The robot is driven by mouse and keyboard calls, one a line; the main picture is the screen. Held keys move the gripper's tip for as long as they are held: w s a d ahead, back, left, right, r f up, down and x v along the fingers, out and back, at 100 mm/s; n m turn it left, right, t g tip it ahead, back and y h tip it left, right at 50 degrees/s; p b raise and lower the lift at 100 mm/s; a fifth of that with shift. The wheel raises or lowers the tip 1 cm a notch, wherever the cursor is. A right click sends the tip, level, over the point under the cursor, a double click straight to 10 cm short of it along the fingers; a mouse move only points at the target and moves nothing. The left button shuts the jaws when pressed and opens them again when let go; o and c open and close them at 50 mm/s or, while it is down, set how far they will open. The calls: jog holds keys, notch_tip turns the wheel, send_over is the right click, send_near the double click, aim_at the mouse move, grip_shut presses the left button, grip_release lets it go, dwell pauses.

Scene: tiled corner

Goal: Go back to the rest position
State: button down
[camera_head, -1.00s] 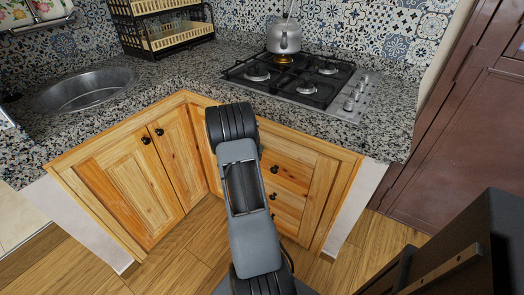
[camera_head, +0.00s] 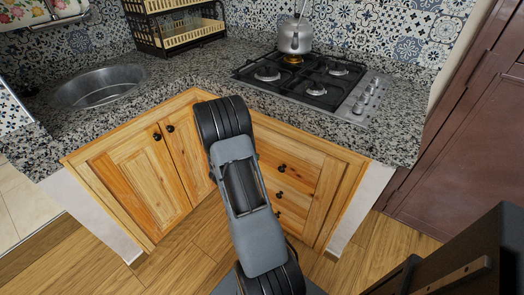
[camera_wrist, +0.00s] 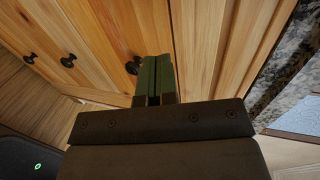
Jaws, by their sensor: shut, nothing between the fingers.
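My gripper (camera_wrist: 154,82) shows in the wrist view with its two green fingers together and nothing between them. It points toward the wooden cabinet front (camera_wrist: 215,45), close to a dark round knob (camera_wrist: 133,66); I cannot tell whether it touches anything. In the head view my arm stands folded in front of the corner cabinet (camera_head: 130,185), and the gripper itself is hidden there.
A granite counter (camera_head: 190,75) runs above the cabinets, with a sink (camera_head: 98,88) at left and a gas stove (camera_head: 318,82) bearing a kettle (camera_head: 295,38). A dish rack (camera_head: 180,38) stands behind. A brown door (camera_head: 465,150) is at right. Wooden floor (camera_head: 190,255) is open below.

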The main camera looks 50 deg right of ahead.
jog(key=shift+p+v, duration=0.3)
jog(key=shift+v, duration=2.2)
jog(key=s+a+r+m+g+y+p, duration=0.1)
jog(key=s+a+r+m+g+y, duration=0.2)
jog(key=m, duration=0.8)
jog(key=s+a+m+g+y+p, duration=0.2)
jog(key=s+a+m+g+y, duration=0.15)
jog(key=s+m, duration=0.45)
jog(key=w+a+r+m+t+y+p, duration=0.1)
jog(key=a+r+m+t+y+p, duration=0.3)
jog(key=a+r+m, duration=0.5)
jog(key=w+a+r+m+t+y+p, duration=0.1)
jog(key=a+r+m+t+y+p, duration=0.3)
jog(key=a+r+m+p, duration=0.4)
jog(key=a+r+t, duration=0.1)
jog(key=a+r, duration=0.4)
jog(key=r, duration=0.6)
jog(key=shift+m, duration=0.4)
